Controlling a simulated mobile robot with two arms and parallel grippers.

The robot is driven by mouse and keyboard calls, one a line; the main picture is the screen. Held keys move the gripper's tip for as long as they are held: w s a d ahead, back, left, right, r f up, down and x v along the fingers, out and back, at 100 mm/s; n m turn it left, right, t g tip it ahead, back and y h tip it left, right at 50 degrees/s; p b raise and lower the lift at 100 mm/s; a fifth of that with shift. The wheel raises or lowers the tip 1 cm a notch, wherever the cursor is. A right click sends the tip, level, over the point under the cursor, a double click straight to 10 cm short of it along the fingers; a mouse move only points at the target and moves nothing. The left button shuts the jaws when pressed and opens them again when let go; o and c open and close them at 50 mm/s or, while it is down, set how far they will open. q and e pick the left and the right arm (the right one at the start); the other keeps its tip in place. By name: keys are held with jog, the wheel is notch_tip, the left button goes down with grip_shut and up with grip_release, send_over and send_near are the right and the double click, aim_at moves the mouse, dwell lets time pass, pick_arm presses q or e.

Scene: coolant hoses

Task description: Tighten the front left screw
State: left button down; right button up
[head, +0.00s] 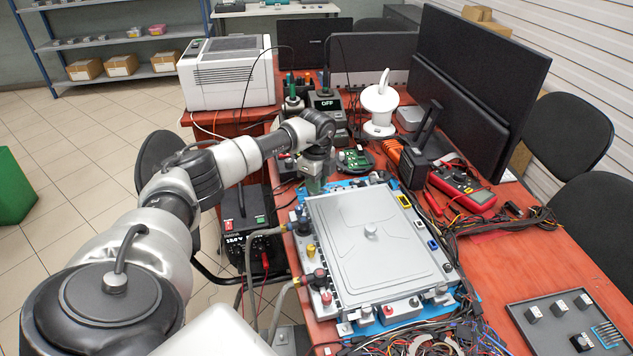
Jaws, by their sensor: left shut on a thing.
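A grey metal unit (375,245) with a flat lid and a round central knob sits on a blue base (364,328) on the red bench. My left arm reaches in from the left, and its gripper (314,172) is over the unit's far left corner. It points down and is shut on a green tool handle (314,186), mostly hidden by the gripper. The tool's tip, and whether it touches anything, I cannot make out. The front left screw is too small to pick out near the unit's near left corner. My right gripper is not in view.
Two grey hoses (277,309) join the unit's left side. A tool stand (293,103), a device marked OFF (326,103) and a green circuit board (355,158) stand behind. Cables and a red multimeter (462,187) lie to the right.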

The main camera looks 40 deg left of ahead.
pick_arm(q)
jog(key=m+p, duration=0.1)
jog(key=m, duration=0.2)
jog(key=shift+r+m, duration=0.1)
jog(key=shift+m, duration=0.2)
jog(key=m, duration=0.4)
jog(key=shift+m+p, duration=0.3)
jog(key=shift+p, duration=0.1)
jog(key=m, duration=0.4)
jog(key=shift+m, duration=2.6)
jog(key=c, duration=1)
grip_release()
